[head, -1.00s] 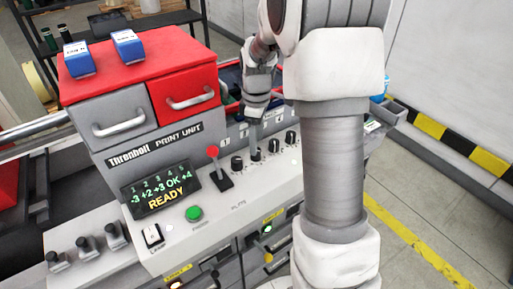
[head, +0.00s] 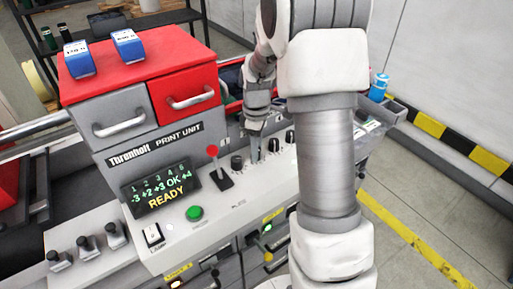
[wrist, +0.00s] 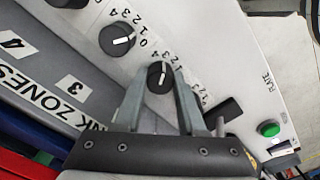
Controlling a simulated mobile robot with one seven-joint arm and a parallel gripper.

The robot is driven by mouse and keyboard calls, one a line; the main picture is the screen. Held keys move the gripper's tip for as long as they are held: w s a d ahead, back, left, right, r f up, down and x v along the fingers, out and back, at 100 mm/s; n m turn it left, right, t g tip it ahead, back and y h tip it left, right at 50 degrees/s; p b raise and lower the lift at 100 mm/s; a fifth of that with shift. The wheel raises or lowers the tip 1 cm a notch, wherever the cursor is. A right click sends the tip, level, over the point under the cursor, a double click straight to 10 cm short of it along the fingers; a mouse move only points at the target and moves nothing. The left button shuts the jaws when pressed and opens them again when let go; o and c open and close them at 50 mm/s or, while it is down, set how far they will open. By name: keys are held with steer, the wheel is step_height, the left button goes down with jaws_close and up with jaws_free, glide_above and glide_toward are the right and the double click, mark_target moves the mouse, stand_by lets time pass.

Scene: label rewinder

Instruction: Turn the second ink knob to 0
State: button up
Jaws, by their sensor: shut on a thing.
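The second ink knob (wrist: 160,75) is a black round knob with a white pointer line. It sits between the fingertips of my gripper (wrist: 158,86) in the wrist view, and the jaws are shut on it. The pointer line runs roughly up and down in that view. Part of its printed scale shows beside it, but the fingers hide some of it and I cannot read the setting surely. In the head view my gripper (head: 255,152) points down onto the knob row. The display (head: 160,188) reads READY under a row with -3, +2, +3, OK and +4.
Another ink knob (wrist: 117,40) stands close beside the held one, with a 0 to 4 scale. A green button (head: 194,213) is on the panel. Red and grey drawers (head: 184,94) rise behind.

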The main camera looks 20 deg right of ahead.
jaws_close()
steer(key=m+b, duration=0.1)
steer(key=m, duration=0.3)
steer(key=shift+m, duration=0.4)
steer(key=m+b, duration=0.1)
steer(key=m, duration=0.3)
steer(key=shift+m, duration=0.3)
steer(key=m, duration=0.4)
steer(key=shift+a, duration=0.1)
steer(key=shift+m, duration=2.2)
steer(key=o, duration=1.1)
jaws_free()
